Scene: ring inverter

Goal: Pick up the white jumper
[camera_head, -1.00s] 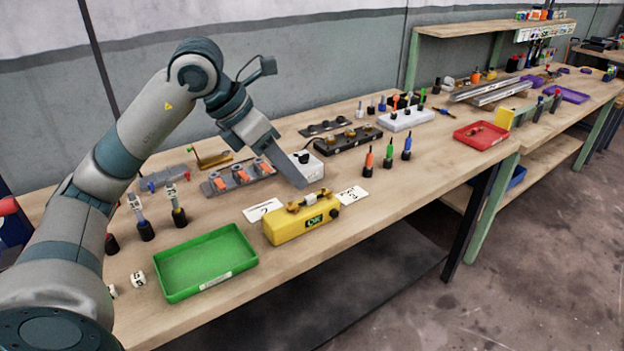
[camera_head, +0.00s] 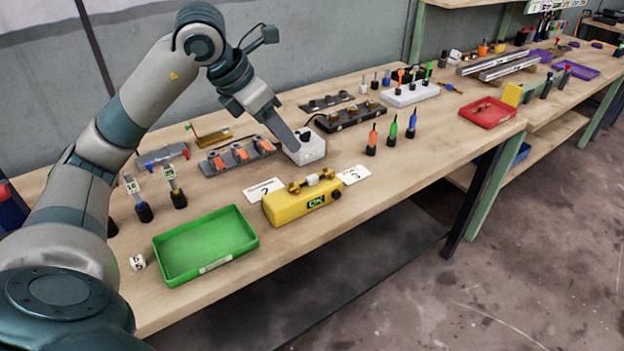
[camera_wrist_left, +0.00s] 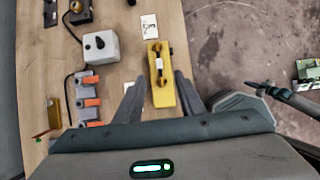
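A small white piece (camera_head: 312,180), which looks like the white jumper, sits between two brass terminals on top of the yellow box (camera_head: 284,210). It also shows in the left wrist view (camera_wrist_left: 159,64). My left gripper (camera_head: 293,147) is raised behind the yellow box in the head view, in front of part of a white box. In the left wrist view my left gripper (camera_wrist_left: 158,77) has its two fingers wide apart, one on each side of the yellow box's line, with nothing held. The white piece is not touched. My right gripper is in neither view.
A white box with a black knob (camera_head: 311,150) stands behind the yellow box. Number cards (camera_head: 354,174) flank the yellow box. A green tray (camera_head: 247,238) lies at front left, and screwdrivers (camera_head: 411,125) stand to the right. Bare tabletop lies between.

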